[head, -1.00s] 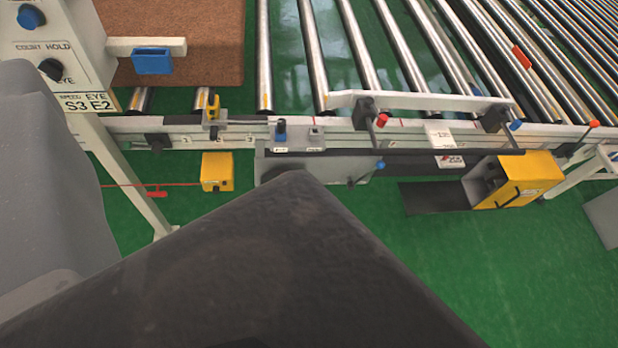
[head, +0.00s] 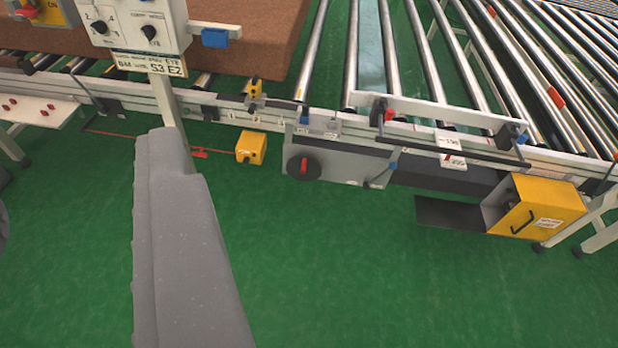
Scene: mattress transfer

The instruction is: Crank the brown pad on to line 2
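The brown pad (head: 265,62) lies flat on the roller conveyor (head: 423,65) at the upper left, behind the control panel. Its right edge ends on the rollers near a small yellow bracket on the front rail (head: 225,117). A grey box below the rail carries a black disc with a red handle (head: 303,167). A yellow box (head: 540,208) at the right has a black bent handle (head: 522,222) on its front. I cannot tell which marking is line 2. My gripper is not in view; only a grey link of my arm shows at lower centre left.
A control panel (head: 130,22) with black knobs stands on a post at the upper left. A small yellow box (head: 251,148) hangs below the rail. A white guide bar (head: 440,110) with coloured knobs runs along the rail. The green floor (head: 390,285) in front is clear.

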